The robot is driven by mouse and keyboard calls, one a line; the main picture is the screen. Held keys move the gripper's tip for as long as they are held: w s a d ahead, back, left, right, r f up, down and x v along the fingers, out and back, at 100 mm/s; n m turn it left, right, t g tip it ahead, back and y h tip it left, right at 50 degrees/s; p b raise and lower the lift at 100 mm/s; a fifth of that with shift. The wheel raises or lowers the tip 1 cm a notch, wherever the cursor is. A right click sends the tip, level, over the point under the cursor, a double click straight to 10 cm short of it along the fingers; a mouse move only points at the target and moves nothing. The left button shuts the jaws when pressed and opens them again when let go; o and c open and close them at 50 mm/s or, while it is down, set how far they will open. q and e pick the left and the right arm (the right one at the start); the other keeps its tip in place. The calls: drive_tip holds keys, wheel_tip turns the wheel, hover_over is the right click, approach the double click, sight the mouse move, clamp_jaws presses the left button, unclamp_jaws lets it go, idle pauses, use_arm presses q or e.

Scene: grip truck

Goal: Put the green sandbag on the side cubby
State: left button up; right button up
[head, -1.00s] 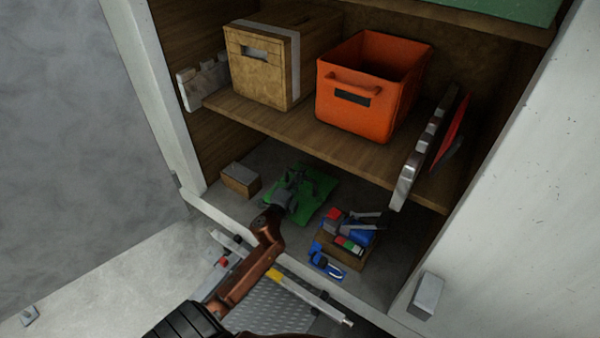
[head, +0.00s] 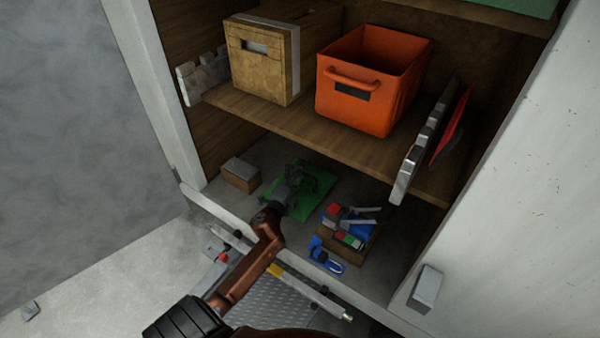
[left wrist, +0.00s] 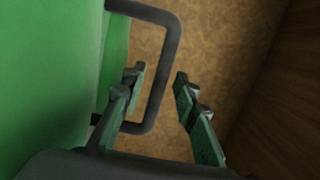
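The green sandbag (head: 318,187) lies on the floor of the lower compartment of the side cubby (head: 222,190), partly covered by my left gripper. In the left wrist view the sandbag (left wrist: 50,70) fills the left side, and its dark handle (left wrist: 172,60) sticks out from it. My left gripper (left wrist: 160,95) is open, with one finger on each side of the handle's outer bar. In the head view the left gripper (head: 298,180) reaches down over the bag. Whether the fingers touch the handle cannot be told. My right gripper is not in view.
A small wooden box (head: 240,177) stands left of the bag. A box of blue and red tools (head: 345,235) stands to its right. The shelf above holds a wooden crate (head: 262,80) and an orange bin (head: 360,90). The cubby's front lip lies under my arm.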

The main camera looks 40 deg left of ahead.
use_arm(q)
drive_tip(key=v, duration=1.2)
drive_tip(key=shift+r, duration=0.1)
